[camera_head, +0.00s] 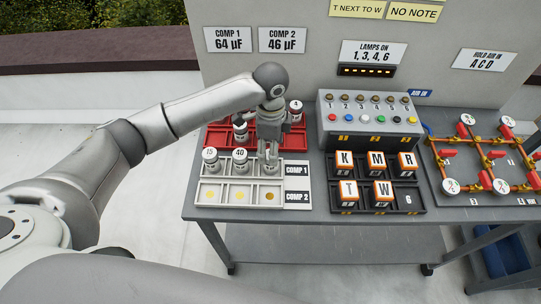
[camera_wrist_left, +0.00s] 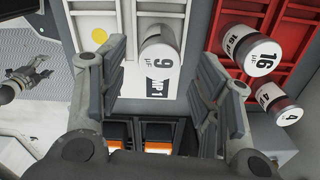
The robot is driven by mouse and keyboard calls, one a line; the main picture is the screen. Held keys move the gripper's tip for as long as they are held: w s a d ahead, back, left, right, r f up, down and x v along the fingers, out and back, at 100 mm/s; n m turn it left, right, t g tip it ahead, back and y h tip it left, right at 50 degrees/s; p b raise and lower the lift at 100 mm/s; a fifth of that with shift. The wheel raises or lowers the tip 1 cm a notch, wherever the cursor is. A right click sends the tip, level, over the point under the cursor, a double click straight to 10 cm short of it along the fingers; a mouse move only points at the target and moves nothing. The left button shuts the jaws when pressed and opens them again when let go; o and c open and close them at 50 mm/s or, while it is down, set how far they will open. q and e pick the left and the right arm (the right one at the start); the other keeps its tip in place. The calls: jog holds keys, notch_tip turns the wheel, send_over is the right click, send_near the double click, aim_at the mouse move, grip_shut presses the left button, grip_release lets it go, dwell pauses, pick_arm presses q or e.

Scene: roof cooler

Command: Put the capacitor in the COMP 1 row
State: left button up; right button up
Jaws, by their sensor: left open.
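The 9 µF capacitor (camera_wrist_left: 160,52), a grey-white cylinder, stands in the third place of the COMP 1 row of the white tray (camera_head: 257,180). In the head view it is mostly hidden by my left gripper (camera_head: 268,155). The 15 capacitor (camera_head: 211,160) and the 40 capacitor (camera_head: 240,160) stand in the same row. In the left wrist view my left gripper (camera_wrist_left: 165,75) is open, one finger each side of the 9 capacitor, with gaps visible. A small part, seemingly my right gripper (camera_wrist_left: 35,78), shows at the left edge; its jaws are unclear.
Behind is a red tray (camera_head: 217,141) with capacitors, including 4 (camera_head: 295,111) and 16 (camera_wrist_left: 250,50). The COMP 2 row with coloured dots is empty. To the right stand a switch box (camera_head: 370,125), a black tray of lettered cubes (camera_head: 346,161) and a pipe board (camera_head: 480,165).

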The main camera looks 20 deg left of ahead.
pick_arm(q)
notch_tip(320, 180, up, 7)
jog(key=shift+r+b, duration=0.15)
jog(key=shift+b, duration=0.3)
